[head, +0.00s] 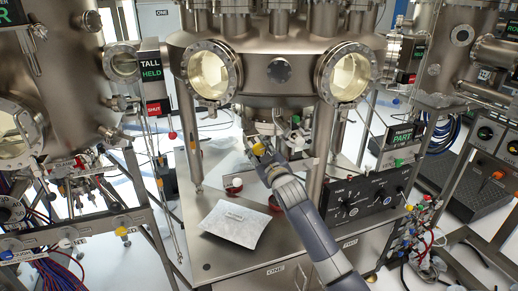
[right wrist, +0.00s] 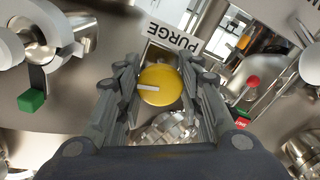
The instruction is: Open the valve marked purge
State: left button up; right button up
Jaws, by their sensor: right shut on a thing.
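The purge valve has a round yellow knob (right wrist: 161,85) with a pale pointer bar, below a white label (right wrist: 175,33) reading PURGE, upside down in the right wrist view. My right gripper (right wrist: 160,92) is shut on the yellow knob, with a finger on each side of it. In the head view my right arm reaches up from the bottom to the gripper (head: 262,150), under the middle chamber. The knob is mostly hidden there by the gripper. A ribbed metal fitting (right wrist: 168,128) shows below the knob in the wrist view. My left gripper is not in view.
The large steel chamber (head: 280,100) with two round ports hangs above the gripper. A green-handled part (right wrist: 31,101) and a red knob (right wrist: 253,81) flank it in the wrist view. A white sheet (head: 235,232) lies on the bench, left of a black control box (head: 368,198).

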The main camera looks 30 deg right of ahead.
jog(key=n, duration=0.3)
jog(key=shift+r+n+p, duration=0.1)
jog(key=shift+n+p, duration=0.3)
jog(key=n, duration=0.3)
jog(key=shift+n+p, duration=0.3)
jog(key=shift+p, duration=0.1)
jog(key=n+p, duration=0.1)
jog(key=n, duration=0.3)
jog(key=shift+d, duration=0.1)
jog(key=shift+n+p, duration=0.3)
jog(key=shift+n, duration=1.4)
jog(key=o, duration=1.1)
jog(key=v, duration=1.2)
